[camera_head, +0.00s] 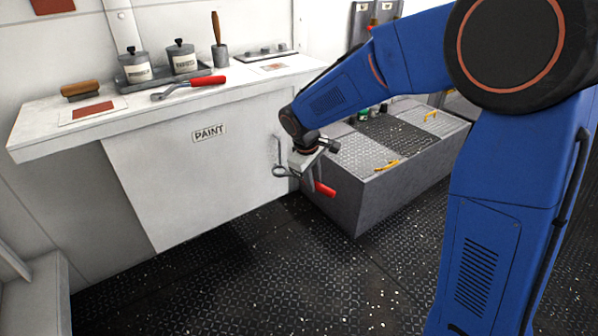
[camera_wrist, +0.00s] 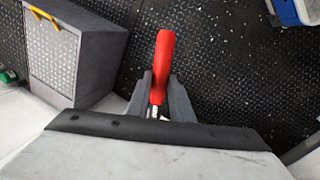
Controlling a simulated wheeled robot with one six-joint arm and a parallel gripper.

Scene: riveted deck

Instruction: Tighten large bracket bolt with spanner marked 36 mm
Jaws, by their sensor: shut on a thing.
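My gripper (camera_head: 308,172) is shut on a red-handled spanner (camera_head: 325,188), held in front of the white bench's right end. A grey ring-like end shows left of the gripper; the red handle sticks out to its lower right. In the wrist view, the red handle (camera_wrist: 165,60) rises from between the fingers (camera_wrist: 158,97), and only a short bit of bright metal shows below it. Another red-handled spanner (camera_head: 190,88) lies on the bench top. No size mark is readable on either one. I cannot make out a large bracket bolt in either view.
The white bench (camera_head: 200,190) marked PAINT carries labelled pots (camera_head: 181,58), a brush (camera_head: 217,42) and a wooden-handled tool (camera_head: 81,90). A grey chest (camera_head: 340,207) with yellow handles stands right of my gripper. The dark riveted floor (camera_head: 240,275) in front is clear apart from pale flecks.

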